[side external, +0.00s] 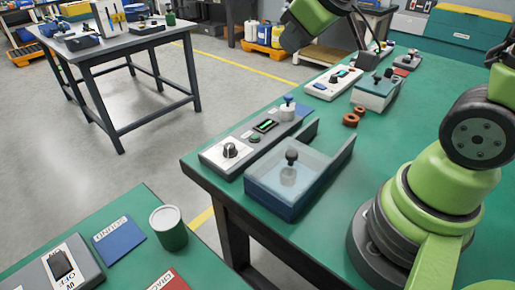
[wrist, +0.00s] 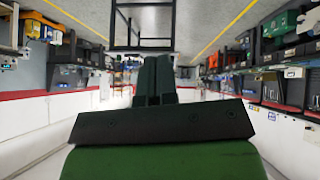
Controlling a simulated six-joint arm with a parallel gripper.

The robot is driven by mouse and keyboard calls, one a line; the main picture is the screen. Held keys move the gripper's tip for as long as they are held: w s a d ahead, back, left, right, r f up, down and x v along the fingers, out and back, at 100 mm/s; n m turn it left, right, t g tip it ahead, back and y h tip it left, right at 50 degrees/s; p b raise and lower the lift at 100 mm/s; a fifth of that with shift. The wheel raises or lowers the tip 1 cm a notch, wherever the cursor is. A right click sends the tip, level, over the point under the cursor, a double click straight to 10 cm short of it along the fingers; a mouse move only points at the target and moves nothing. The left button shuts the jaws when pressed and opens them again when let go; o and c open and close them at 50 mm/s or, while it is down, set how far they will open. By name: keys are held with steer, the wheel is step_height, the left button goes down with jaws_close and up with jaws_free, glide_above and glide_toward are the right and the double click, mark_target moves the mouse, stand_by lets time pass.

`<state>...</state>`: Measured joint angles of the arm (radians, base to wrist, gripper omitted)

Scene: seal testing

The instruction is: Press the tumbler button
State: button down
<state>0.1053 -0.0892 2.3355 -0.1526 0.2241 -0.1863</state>
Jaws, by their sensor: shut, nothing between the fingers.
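My gripper (wrist: 153,75) shows in the wrist view as two dark fingers side by side, shut and empty, pointing away from the camera over open space. In the side external view my green arm reaches past the top edge, and the fingertips cannot be made out. Which control is the tumbler button is not clear. A white panel (side external: 325,86) farther back has a knob and a blue part.
A clear-lidded blue box (side external: 275,190) with a black-knobbed lid stands beside the grey unit. Orange-brown rings (side external: 351,119) lie behind it. Another lidded box (side external: 376,94) stands farther back. A green can (side external: 168,229) and a black rocker switch (side external: 61,263) are on the near-left bench.

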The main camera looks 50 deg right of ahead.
steer(key=s+a+r+m+y, duration=0.1)
steer(key=s+a+m, duration=0.1)
steer(key=s, duration=0.5)
steer(key=s+a+r+m+y, duration=0.2)
steer(key=s+a+m, duration=0.1)
steer(key=s, duration=0.3)
steer(key=shift+s+a+r+g, duration=0.3)
steer(key=shift+s+a+g, duration=0.1)
steer(key=shift+a, duration=0.15)
steer(key=w+d+n+g+h, duration=0.1)
steer(key=w+d+n+g, duration=0.2)
steer(key=w+n, duration=0.85)
steer(key=w+d+f+n+g, duration=0.4)
steer(key=w+d+f+n, duration=0.1)
steer(key=w+f+n, duration=0.5)
step_height(320, 180, down, 4)
steer(key=w, duration=0.2)
steer(key=shift+w+h, duration=0.35)
steer(key=shift+h, duration=0.05)
